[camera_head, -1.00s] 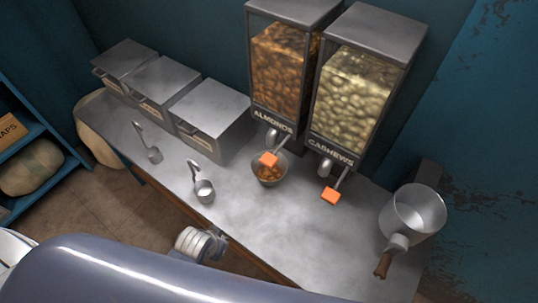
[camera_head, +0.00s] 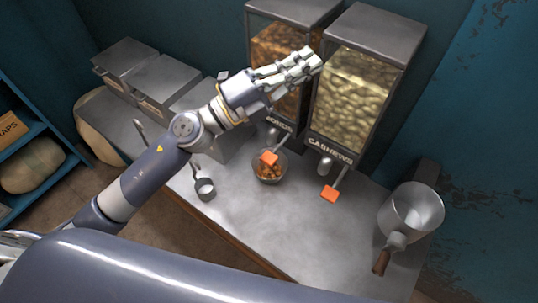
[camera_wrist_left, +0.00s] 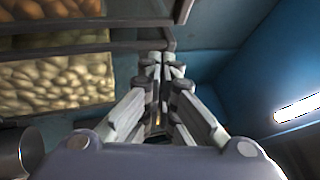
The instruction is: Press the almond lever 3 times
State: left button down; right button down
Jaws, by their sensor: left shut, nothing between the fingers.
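The almond dispenser (camera_head: 275,45) stands on the metal counter, partly hidden behind my left arm. Its orange-tipped lever (camera_head: 268,158) hangs over a small bowl of almonds (camera_head: 271,171). My left gripper (camera_head: 314,62) is shut and empty. In the head view it shows in front of the upper parts of the almond and cashew dispensers, above and apart from the almond lever. In the left wrist view the shut fingers (camera_wrist_left: 163,62) point ahead, with a nut-filled dispenser (camera_wrist_left: 55,80) at the left. My right gripper is not in view.
The cashew dispenser (camera_head: 352,85) with its own orange lever (camera_head: 329,194) stands to the right. A metal pot (camera_head: 411,212) sits at the counter's right end. A scoop (camera_head: 204,187) and metal bins (camera_head: 165,78) are at the left. The front middle counter is clear.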

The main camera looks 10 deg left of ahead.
pick_arm(q)
jog(key=s+d+f+m+g+h, duration=0.1)
jog(key=s+d+m+g, duration=0.15)
jog(key=m+g, duration=0.3)
jog(key=m+g+y, duration=0.5)
jog(key=m+y, duration=0.2)
jog(key=y, duration=0.3)
send_over(268, 154)
notch_tip(268, 154, down, 14)
notch_tip(268, 154, down, 8)
jog(key=b, duration=0.5)
jog(key=shift+f+b, duration=0.35)
jog(key=shift+b, duration=0.1)
